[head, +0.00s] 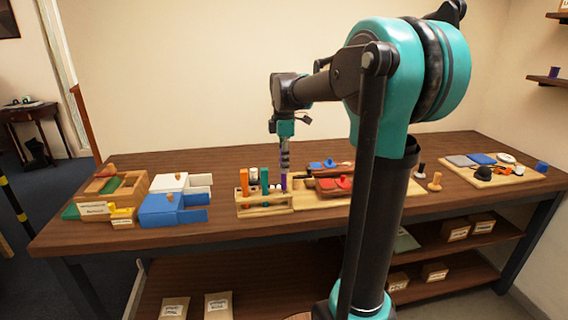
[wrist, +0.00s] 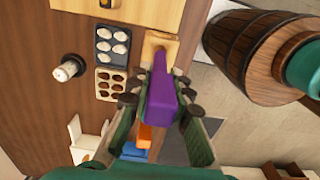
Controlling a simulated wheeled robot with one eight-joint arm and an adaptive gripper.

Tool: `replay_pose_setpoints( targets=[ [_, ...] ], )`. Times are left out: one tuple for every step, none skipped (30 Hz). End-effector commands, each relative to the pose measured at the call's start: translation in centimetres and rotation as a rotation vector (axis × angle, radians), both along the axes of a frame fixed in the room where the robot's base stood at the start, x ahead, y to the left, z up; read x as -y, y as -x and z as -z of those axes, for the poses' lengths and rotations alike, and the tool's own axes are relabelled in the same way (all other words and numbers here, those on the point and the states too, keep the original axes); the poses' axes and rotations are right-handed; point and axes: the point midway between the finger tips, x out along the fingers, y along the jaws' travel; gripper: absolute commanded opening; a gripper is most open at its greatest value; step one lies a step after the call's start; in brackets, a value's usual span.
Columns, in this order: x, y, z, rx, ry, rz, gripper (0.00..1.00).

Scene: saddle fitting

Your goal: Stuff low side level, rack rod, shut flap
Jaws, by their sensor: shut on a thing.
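My gripper (head: 285,150) points down over the right end of the wooden rack (head: 265,206) and is shut on a purple rod (head: 284,183). In the wrist view the purple rod (wrist: 160,98) lies between the fingers. I cannot tell whether its lower end is in the rack. An orange rod (head: 244,182) and a teal rod (head: 264,178) stand upright in the rack. Left of it are a white box (head: 166,182) and a blue box (head: 163,211), each with a panel sticking out to the right. I cannot tell which piece is the flap.
A wooden box (head: 108,187) with green and yellow parts stands far left. Red-topped pieces (head: 333,184) lie just right of the rack. A board with small items (head: 485,172) lies at the right. A barrel (wrist: 250,50) shows beyond the table edge in the wrist view.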

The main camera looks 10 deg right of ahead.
Motion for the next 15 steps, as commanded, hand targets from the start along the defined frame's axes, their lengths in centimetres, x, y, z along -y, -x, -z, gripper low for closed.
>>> replay_pose_setpoints(
  targets=[
    [0.0, 0.0, 0.1, 0.0, 0.0, 0.0, 0.0],
    [0.0, 0.0, 0.2, 0.0, 0.0, 0.0, 0.0],
    [0.0, 0.0, 0.4, 0.0, 0.0, 0.0, 0.0],
    [0.0, 0.0, 0.5, 0.0, 0.0, 0.0, 0.0],
    [0.0, 0.0, 0.6, 0.0, 0.0, 0.0, 0.0],
    [0.0, 0.0, 0.7, 0.0, 0.0, 0.0, 0.0],
    [0.0, 0.0, 0.8, 0.0, 0.0, 0.0, 0.0],
    [0.0, 0.0, 0.9, 0.0, 0.0, 0.0, 0.0],
    [0.0, 0.0, 1.0, 0.0, 0.0, 0.0, 0.0],
    [0.0, 0.0, 1.1, 0.0, 0.0, 0.0, 0.0],
    [0.0, 0.0, 1.2, 0.0, 0.0, 0.0, 0.0],
    [0.0, 0.0, 1.3, 0.0, 0.0, 0.0, 0.0],
    [0.0, 0.0, 1.4, 0.0, 0.0, 0.0, 0.0],
    [0.0, 0.0, 1.5, 0.0, 0.0, 0.0, 0.0],
    [0.0, 0.0, 1.6, 0.0, 0.0, 0.0, 0.0]
  ],
)
